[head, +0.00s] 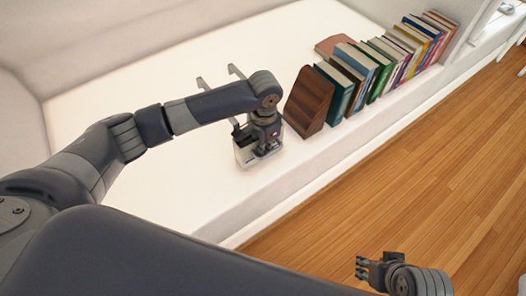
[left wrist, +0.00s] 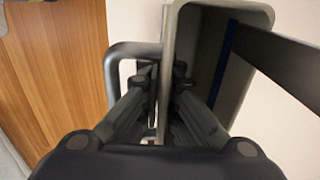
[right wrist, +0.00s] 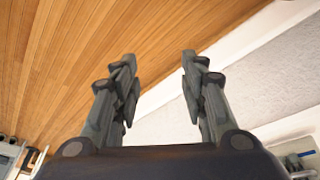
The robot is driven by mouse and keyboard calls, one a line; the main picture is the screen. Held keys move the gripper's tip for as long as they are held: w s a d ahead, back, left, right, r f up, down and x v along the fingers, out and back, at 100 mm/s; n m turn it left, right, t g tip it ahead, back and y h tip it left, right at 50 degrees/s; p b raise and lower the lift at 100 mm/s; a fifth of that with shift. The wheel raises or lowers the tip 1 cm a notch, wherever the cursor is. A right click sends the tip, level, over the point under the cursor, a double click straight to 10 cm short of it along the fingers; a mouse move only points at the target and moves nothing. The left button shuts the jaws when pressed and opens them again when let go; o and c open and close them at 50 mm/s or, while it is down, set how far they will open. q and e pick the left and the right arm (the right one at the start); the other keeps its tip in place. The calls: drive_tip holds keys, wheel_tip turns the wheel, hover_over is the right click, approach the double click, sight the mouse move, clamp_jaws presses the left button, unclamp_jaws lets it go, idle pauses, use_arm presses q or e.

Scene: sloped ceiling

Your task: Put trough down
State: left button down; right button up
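The trough (head: 245,157) is a grey, thin-walled container, upright at the white ledge's front part in the head view. My left gripper (head: 262,143) is over it and hides much of it. In the left wrist view, the trough's rounded wall (left wrist: 250,14) and a bent grey tube handle (left wrist: 113,70) show. The left fingers (left wrist: 160,85) are closed on either side of the near wall. I cannot tell whether the trough's base touches the ledge. My right gripper (right wrist: 158,75) is open and empty, over the wooden floor; it shows at the head view's bottom right (head: 362,268).
The broad white ledge (head: 120,85) is mostly clear on the left. A brown wooden bookend (head: 309,100) and a row of books (head: 385,65) stand right of the trough. Two thin grey hooked pieces (head: 236,71) stick up behind my left forearm. Wooden floor (head: 420,150) lies below the ledge edge.

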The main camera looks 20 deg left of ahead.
use_arm(q)
drive_tip(key=shift+w+f, duration=0.1)
drive_tip(key=shift+f, duration=0.55)
use_arm(e)
drive_tip(key=shift+v, duration=0.75)
drive_tip(key=shift+s, duration=0.1)
use_arm(q)
drive_tip(key=c, duration=1.8)
unclamp_jaws()
drive_tip(key=shift+f, duration=0.1)
use_arm(e)
drive_tip(key=shift+f, duration=0.1)
use_arm(q)
drive_tip(key=shift+r, duration=0.4)
wheel_tip(320, 180, up, 11)
drive_tip(key=p, duration=0.3)
drive_tip(key=shift+d+r, duration=0.15)
drive_tip(key=shift+r, duration=0.05)
use_arm(e)
drive_tip(key=s+x, duration=0.1)
drive_tip(key=x, duration=1)
drive_tip(key=shift+s+f, duration=0.25)
drive_tip(key=shift+s, duration=0.1)
drive_tip(key=shift+g, duration=0.3)
